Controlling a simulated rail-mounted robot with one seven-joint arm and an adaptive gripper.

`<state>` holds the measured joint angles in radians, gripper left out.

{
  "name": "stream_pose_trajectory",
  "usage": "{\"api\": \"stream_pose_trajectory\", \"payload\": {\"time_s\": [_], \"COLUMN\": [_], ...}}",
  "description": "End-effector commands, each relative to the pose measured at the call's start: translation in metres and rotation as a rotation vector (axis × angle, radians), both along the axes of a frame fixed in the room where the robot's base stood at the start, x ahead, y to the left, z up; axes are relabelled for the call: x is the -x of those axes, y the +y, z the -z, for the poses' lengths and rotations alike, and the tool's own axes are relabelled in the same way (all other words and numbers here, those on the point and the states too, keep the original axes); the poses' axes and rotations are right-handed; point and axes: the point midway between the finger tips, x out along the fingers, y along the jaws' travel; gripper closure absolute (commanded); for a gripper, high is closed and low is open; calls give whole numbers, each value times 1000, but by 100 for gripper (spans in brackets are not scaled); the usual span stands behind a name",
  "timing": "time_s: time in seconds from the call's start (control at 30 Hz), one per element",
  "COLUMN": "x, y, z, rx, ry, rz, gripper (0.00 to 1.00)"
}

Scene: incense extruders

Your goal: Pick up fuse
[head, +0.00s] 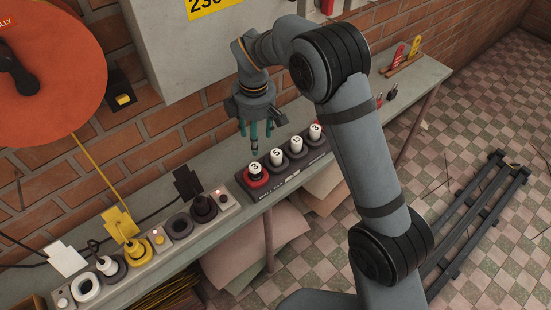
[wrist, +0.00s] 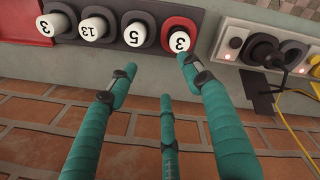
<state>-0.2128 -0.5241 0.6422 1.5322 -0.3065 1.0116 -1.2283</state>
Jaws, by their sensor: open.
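The fuses are white numbered caps in a dark block (head: 292,180) on the shelf. In the head view, the fuse marked 3 in a red ring (head: 254,168) is at the near left end. The 5 fuse (head: 276,157), 13 fuse (head: 295,145) and another 3 fuse (head: 315,131) follow to the right. My gripper (head: 255,137) points down just above and behind the red-ringed fuse. In the wrist view, its three teal fingers (wrist: 160,78) are spread and empty. One fingertip appears close to the red-ringed fuse (wrist: 180,40); contact cannot be told.
A socket strip (head: 160,240) with plugs and cables stands left of the block, with a yellow cord rising to an orange reel (head: 60,80). The brick wall and a grey cabinet (head: 200,50) are close behind. Small red and yellow items (head: 406,54) stand on the shelf's far right.

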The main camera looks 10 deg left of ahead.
Motion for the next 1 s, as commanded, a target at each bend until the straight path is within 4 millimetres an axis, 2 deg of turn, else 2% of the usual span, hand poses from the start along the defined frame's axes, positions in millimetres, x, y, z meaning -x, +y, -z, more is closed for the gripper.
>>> {"api": "stream_pose_trajectory", "payload": {"time_s": [0.17, 0.33, 0.6, 0.87, 1.0], "x": [23, 27, 28, 29, 31], "y": [-11, -14, -13, -11, -8], "z": [2, 4, 41, 63, 83], "rx": [53, 66, 68, 68, 69], "ry": [72, 84, 84, 84, 85], "rz": [-245, -405, -437, -436, -436], "gripper": [50, 50, 50, 50, 50]}}
